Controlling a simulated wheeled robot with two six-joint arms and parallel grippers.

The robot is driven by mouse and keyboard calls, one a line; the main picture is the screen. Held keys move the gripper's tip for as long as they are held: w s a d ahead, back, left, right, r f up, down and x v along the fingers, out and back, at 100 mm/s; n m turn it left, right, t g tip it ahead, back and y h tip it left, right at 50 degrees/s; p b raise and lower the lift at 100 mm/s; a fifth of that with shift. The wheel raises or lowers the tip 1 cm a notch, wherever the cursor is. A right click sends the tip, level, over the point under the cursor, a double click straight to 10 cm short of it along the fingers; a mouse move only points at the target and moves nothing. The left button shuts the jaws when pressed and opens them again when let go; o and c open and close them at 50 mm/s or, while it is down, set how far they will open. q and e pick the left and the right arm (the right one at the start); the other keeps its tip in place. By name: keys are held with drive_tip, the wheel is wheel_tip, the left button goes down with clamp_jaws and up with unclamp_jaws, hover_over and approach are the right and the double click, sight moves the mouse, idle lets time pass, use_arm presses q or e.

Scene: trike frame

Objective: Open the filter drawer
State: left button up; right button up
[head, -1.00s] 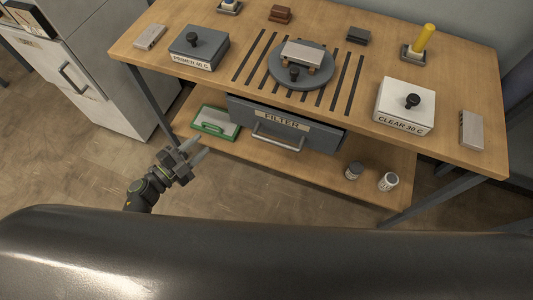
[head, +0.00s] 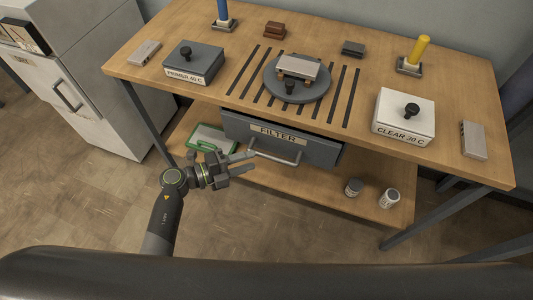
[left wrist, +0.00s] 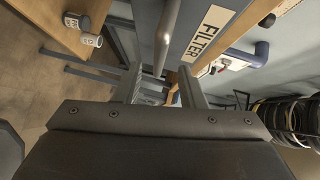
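The filter drawer (head: 309,147) is a dark grey front labelled FILTER under the bench top, and it looks shut. Its pale bar handle (head: 275,154) runs across the front. My left gripper (head: 248,162) is at the left end of the handle, with its two fingers apart and pointing right toward it. In the left wrist view the handle bar (left wrist: 166,35) runs down the picture toward the gap between the open fingers (left wrist: 160,90), and the FILTER label (left wrist: 208,33) is right of it. I cannot tell whether the fingers touch the bar. My right gripper is not in view.
The wooden bench (head: 215,105) carries a PRIMER box (head: 195,65), a CLEAR box (head: 404,115) and a round turntable (head: 297,82). On the lower shelf are a green tray (head: 201,146) and two small jars, one white (head: 389,198).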

sight(266, 154)
use_arm(q)
drive_tip(key=x, duration=0.6)
drive_tip(key=shift+w+d, duration=0.15)
drive_tip(key=shift+d, duration=0.1)
clamp_jaws()
